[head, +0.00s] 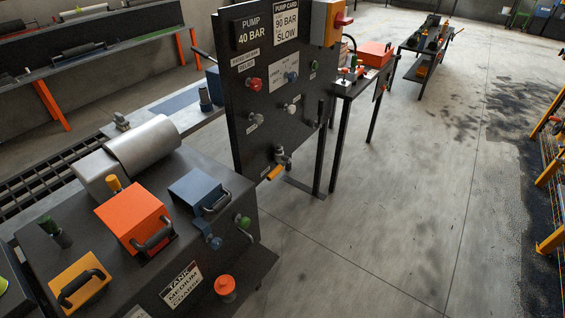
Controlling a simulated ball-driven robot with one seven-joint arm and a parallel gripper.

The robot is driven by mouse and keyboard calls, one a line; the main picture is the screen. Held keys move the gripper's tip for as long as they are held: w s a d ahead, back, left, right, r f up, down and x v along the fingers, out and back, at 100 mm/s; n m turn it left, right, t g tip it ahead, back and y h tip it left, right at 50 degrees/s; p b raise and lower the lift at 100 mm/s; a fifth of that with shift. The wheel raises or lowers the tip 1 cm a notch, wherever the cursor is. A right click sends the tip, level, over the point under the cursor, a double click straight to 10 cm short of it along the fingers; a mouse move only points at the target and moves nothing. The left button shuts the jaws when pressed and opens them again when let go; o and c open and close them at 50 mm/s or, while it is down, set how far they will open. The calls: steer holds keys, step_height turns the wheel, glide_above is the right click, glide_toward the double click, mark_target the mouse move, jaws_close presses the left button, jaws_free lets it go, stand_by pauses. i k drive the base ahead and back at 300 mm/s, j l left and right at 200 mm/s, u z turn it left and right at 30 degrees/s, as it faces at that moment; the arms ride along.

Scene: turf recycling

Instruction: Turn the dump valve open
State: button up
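A dark upright panel (265,100) stands in the middle of the head view. At its lower edge is a small metal valve body (280,154) with a yellow lever (273,173) below it, tilted down to the left. This may be the dump valve; no readable label there confirms it. My gripper is not in view.
A dark tank cabinet (190,238) at front left holds an orange box (137,218), a blue box (199,190) and a metal cylinder (143,146). Benches stand behind. The concrete floor (390,220) right of the panel is clear.

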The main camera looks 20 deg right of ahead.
mark_target(286, 159)
steer(key=i+l, duration=0.15)
steer(key=i, duration=0.55)
steer(key=i+l, duration=0.15)
steer(key=i, duration=0.6)
